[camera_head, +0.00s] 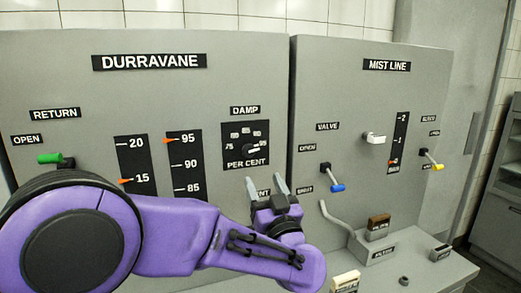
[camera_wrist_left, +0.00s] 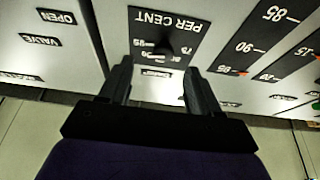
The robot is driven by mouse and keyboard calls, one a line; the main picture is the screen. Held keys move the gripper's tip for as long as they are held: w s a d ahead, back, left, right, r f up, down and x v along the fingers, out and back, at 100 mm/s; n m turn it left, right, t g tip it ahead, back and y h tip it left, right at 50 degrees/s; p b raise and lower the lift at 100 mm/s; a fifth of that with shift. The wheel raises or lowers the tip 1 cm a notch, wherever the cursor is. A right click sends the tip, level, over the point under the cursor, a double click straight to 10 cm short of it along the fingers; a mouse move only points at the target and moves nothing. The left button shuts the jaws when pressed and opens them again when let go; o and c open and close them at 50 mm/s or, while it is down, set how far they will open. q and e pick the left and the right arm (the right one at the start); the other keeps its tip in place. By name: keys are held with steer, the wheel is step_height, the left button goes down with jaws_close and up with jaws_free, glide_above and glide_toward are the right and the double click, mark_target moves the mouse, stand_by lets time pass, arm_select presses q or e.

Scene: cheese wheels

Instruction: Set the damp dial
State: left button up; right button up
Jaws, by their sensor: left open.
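The damp dial (camera_head: 252,150) is a small dark knob on a black plate marked "PER CENT", under the "DAMP" label on the Durravane panel. A pale mark on it points to the right; the exact number is too small to read. My left gripper (camera_head: 265,187) is open and empty, just below the dial plate, with its fingers pointing up toward it. In the left wrist view the panel appears upside down, and the dial (camera_wrist_left: 164,48) shows beyond and between the open fingertips (camera_wrist_left: 157,72), apart from them. My right gripper is not in view.
Two scales (camera_head: 132,165) (camera_head: 186,163) with orange pointers and a green-handled return lever (camera_head: 50,158) are left of the dial. The mist line panel (camera_head: 340,95) at right has a blue-tipped valve lever (camera_head: 337,188), a white handle (camera_head: 375,138) and a yellow-tipped lever (camera_head: 437,166).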

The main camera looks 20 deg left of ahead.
mark_target(252, 155)
arm_select(q)
steer(key=p+x, duration=0.1)
steer(key=x, duration=0.2)
steer(key=p+x, duration=0.2)
steer(key=x, duration=0.1)
steer(key=p+x, duration=0.2)
steer(key=x, duration=0.2)
steer(key=shift+s+a+r, duration=0.1)
steer(key=shift+s+r, duration=0.25)
steer(key=shift+w+f, duration=0.1)
steer(key=shift+w, duration=0.15)
steer(key=shift+s+r, duration=0.3)
steer(key=shift+s, duration=0.3)
steer(key=shift+c, duration=0.3)
steer(key=shift+s+r, duration=0.1)
steer(key=shift+s, duration=0.1)
steer(key=c, duration=0.5)
steer(key=shift+w, duration=0.1)
steer(key=c, duration=0.5)
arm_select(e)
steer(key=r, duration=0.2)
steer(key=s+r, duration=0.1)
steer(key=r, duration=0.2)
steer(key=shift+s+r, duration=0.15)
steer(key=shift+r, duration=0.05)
